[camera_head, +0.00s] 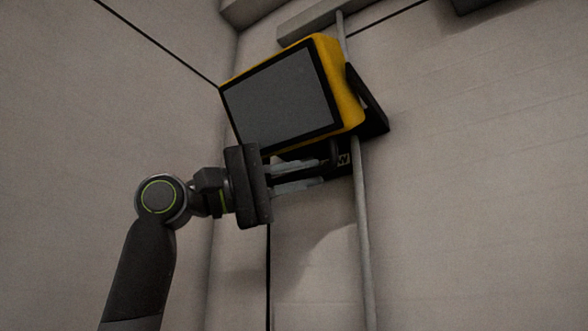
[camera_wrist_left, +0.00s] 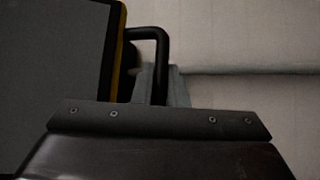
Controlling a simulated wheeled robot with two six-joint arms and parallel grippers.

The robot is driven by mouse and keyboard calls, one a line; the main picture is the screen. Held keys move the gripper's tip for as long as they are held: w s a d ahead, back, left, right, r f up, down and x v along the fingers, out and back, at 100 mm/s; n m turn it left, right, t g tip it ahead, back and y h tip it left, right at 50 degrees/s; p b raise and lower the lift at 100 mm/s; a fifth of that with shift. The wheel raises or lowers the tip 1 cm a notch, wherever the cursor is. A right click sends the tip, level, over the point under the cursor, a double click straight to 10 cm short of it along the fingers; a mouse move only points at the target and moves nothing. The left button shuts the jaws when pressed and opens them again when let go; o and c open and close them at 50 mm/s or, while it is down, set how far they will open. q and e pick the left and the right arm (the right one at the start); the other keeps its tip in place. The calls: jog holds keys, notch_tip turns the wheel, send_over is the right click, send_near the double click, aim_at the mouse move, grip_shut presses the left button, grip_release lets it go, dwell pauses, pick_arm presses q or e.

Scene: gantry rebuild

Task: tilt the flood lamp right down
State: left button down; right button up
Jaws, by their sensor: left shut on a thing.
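The flood lamp (camera_head: 280,98) has a yellow housing and a dark grey glass face in a black frame. It is mounted high on the wall near the corner, its face turned to the left and tilted a little. My left gripper (camera_head: 322,172) is just below the lamp, its fingers pointing right. In the left wrist view the lamp (camera_wrist_left: 55,60) fills the left side, and a black bent handle (camera_wrist_left: 150,34) comes off its edge. The left gripper is shut on this handle between its fingers (camera_wrist_left: 160,88). My right gripper is in neither view.
A dark bracket (camera_head: 370,105) holds the lamp from behind. A grey pipe (camera_head: 364,230) runs down the wall behind it. A thin dark cable (camera_head: 160,47) runs along the left wall to the lamp.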

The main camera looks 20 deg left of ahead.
pick_arm(q)
jog(key=shift+w, duration=0.2)
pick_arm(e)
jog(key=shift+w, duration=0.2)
pick_arm(q)
jog(key=c, duration=1.5)
grip_release()
jog(key=shift+w+d, duration=0.15)
jog(key=shift+o, duration=0.2)
